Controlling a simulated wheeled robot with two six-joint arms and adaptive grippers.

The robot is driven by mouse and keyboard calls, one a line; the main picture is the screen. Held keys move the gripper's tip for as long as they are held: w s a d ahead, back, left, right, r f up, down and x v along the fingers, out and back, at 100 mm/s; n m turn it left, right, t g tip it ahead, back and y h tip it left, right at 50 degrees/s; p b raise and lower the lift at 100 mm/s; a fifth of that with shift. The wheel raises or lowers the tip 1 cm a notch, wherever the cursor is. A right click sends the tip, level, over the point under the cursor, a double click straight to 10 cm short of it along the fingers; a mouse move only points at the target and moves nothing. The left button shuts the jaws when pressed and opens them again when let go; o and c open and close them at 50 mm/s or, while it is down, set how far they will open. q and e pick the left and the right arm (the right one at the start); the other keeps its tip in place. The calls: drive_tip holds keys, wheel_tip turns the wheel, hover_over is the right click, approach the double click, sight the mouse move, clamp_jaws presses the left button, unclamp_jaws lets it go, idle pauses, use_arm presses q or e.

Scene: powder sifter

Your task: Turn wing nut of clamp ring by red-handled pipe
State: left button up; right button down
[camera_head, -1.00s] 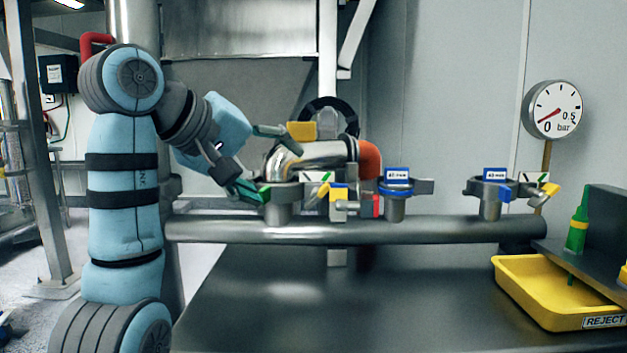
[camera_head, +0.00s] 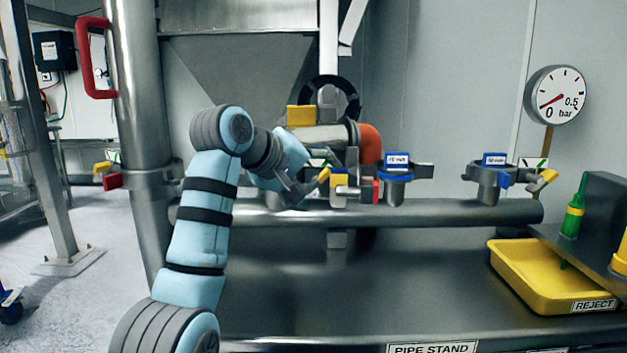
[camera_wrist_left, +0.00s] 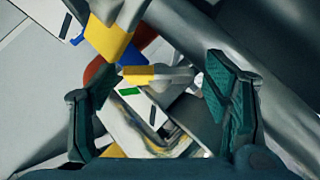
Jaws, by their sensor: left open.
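The vertical metal pipe with the red handle (camera_head: 95,57) stands at the left in the head view. A clamp ring (camera_head: 148,178) sits around it low down, with a yellow wing-nut-like piece (camera_head: 103,168) and a red block (camera_head: 112,181) on its left side. My left gripper (camera_head: 305,188) is well to the right of that ring, beside another yellow wing nut (camera_head: 324,174) on the horizontal pipe's fittings. In the left wrist view its teal fingers (camera_wrist_left: 160,100) are apart, with a yellow-tipped piece (camera_wrist_left: 150,75) and a white tag beyond. The right gripper is not in view.
A horizontal pipe (camera_head: 420,212) carries clamps with blue labels (camera_head: 397,160). A yellow reject tray (camera_head: 535,275) lies at the right beside a green bottle (camera_head: 574,212). A pressure gauge (camera_head: 556,95) hangs behind. Floor is open at the lower left.

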use_arm(q)
drive_tip(key=shift+c, duration=0.6)
drive_tip(key=c, duration=1)
drive_tip(key=shift+c, duration=0.2)
drive_tip(key=shift+f+n+h+b, duration=0.1)
drive_tip(key=shift+n+h+b, duration=0.2)
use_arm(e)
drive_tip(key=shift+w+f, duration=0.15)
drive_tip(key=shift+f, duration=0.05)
use_arm(q)
drive_tip(key=shift+a, duration=0.1)
drive_tip(key=shift+f+n+t+h+b, duration=0.1)
drive_tip(key=shift+n+t+h+b, duration=0.3)
drive_tip(key=shift+h, duration=0.3)
drive_tip(key=shift+f+n+t+h+b, duration=0.1)
drive_tip(key=shift+n+t+h+b, duration=0.6)
drive_tip(key=shift+n+h, duration=0.7)
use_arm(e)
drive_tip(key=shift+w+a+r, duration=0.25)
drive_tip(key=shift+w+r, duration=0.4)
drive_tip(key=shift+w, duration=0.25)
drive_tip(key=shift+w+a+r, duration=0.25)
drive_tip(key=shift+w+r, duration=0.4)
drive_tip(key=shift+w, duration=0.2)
